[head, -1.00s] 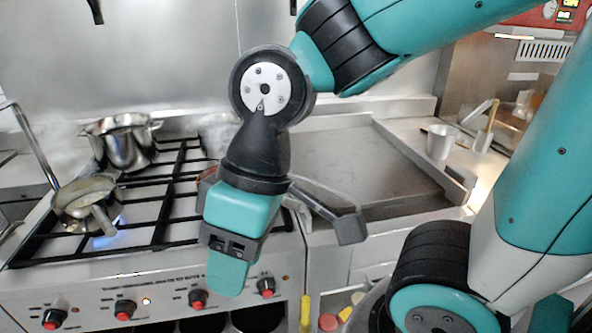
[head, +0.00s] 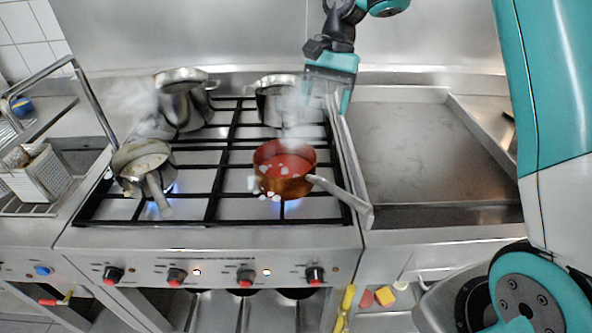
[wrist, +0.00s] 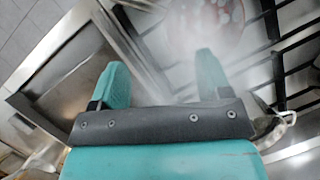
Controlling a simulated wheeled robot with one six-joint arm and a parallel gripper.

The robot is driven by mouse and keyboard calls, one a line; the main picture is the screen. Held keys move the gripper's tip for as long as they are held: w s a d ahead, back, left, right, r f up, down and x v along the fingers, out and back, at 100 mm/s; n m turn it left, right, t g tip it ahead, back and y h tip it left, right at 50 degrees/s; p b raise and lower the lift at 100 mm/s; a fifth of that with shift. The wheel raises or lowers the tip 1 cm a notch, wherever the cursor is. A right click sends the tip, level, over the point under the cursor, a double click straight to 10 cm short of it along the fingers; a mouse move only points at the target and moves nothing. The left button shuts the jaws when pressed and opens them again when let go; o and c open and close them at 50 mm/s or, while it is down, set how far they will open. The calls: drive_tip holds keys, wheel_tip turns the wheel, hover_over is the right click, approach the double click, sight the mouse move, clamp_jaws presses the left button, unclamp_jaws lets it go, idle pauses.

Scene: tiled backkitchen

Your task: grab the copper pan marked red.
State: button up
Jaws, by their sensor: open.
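The copper pan (head: 285,184) sits on the front right burner of the stove in the head view, with a red inside and whitish bits in and around it. Its long grey handle (head: 340,193) points right and towards the front, past the grate's edge. Part of the pan also shows at the top of the wrist view (wrist: 215,22), blurred by steam. My gripper (head: 328,92) is behind and above the pan, near the back right of the stove, apart from it. Its two teal fingers are spread with nothing between them, as the wrist view shows (wrist: 160,68).
A pan (head: 143,165) stands on the front left burner over a blue flame. Steaming pots (head: 182,100) and (head: 276,99) stand on the back burners. A flat griddle (head: 425,150) with raised edges lies clear on the right. A wire basket (head: 40,180) is at the left.

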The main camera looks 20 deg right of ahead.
drive_tip(key=s+a+f+m+p, duration=0.1)
drive_tip(key=s+a+f, duration=0.1)
drive_tip(key=f, duration=1.5)
drive_tip(key=shift+s+a+f+p, duration=0.2)
drive_tip(key=shift+a+p, duration=0.1)
drive_tip(key=shift+a, duration=0.2)
clamp_jaws()
idle(0.6)
